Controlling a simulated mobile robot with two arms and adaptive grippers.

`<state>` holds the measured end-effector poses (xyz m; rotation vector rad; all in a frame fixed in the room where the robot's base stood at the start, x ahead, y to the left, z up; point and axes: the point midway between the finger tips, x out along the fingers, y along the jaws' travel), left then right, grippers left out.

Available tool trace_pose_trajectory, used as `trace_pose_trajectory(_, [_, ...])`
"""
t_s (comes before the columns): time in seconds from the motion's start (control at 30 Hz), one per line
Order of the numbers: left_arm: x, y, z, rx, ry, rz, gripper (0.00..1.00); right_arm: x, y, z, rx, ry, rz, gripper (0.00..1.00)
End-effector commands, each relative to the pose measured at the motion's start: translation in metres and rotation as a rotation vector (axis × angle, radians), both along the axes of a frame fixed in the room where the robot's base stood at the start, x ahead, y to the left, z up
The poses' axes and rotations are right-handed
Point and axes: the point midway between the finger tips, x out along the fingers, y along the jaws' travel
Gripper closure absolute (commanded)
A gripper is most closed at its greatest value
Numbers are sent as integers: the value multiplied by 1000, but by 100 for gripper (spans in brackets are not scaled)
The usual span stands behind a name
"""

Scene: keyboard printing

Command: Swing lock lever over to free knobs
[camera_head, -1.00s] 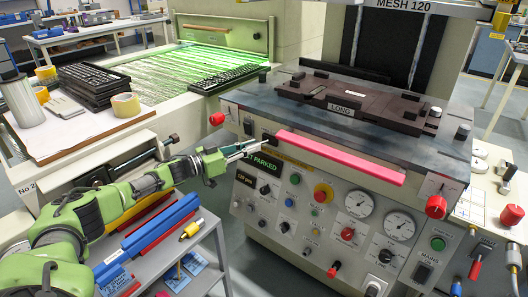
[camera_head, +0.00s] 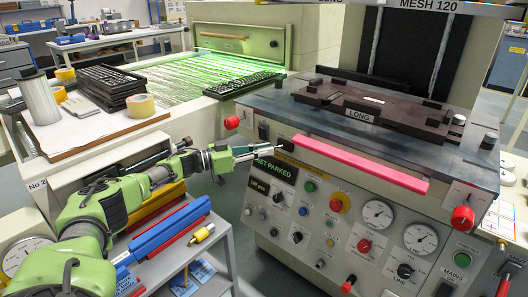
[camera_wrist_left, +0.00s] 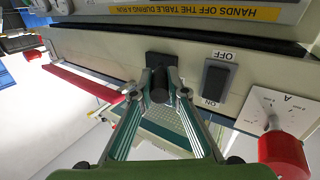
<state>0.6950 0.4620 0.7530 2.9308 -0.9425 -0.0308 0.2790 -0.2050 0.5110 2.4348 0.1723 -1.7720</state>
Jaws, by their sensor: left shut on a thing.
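A small black lock lever (camera_wrist_left: 160,92) stands out from a dark block on the cream front of the press. My left gripper (camera_wrist_left: 161,76) has its two green-and-grey fingers closed on it from both sides. In the head view, my left gripper (camera_head: 280,148) reaches the press front at the left end of the pink bar; the lever is small there and partly hidden by the fingertips. A red knob (camera_head: 232,122) is left of the lever, and another red knob (camera_head: 462,218) is at the right end. The left red knob also shows beside a scale plate in the wrist view (camera_wrist_left: 283,155). My right gripper is not seen.
The pink bar (camera_head: 355,165) runs along the press front, right of the gripper. A black rocker switch (camera_head: 263,131) lies between the lever and the left red knob. The control panel (camera_head: 330,215) is below. A shelf with blue and red bars (camera_head: 170,225) stands under my arm.

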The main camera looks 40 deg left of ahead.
Motion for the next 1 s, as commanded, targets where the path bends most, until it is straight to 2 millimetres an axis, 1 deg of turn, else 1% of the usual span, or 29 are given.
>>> trace_pose_trajectory(0.27, [0,1,0,1,0,3,100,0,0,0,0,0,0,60])
trace_pose_trajectory(0.3, [0,1,0,1,0,3,75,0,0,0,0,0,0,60])
trace_pose_trajectory(0.33, [0,1,0,1,0,3,68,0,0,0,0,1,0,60])
trace_pose_trajectory(0.63, [0,0,0,1,0,2,68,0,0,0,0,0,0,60])
trace_pose_trajectory(0.77, [-5,4,0,1,1,2,68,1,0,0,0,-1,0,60])
trace_pose_trajectory(0.87, [-16,14,-1,2,3,5,68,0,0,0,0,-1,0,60])
trace_pose_trajectory(1.0, [-40,31,-2,3,4,5,68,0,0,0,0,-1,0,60])
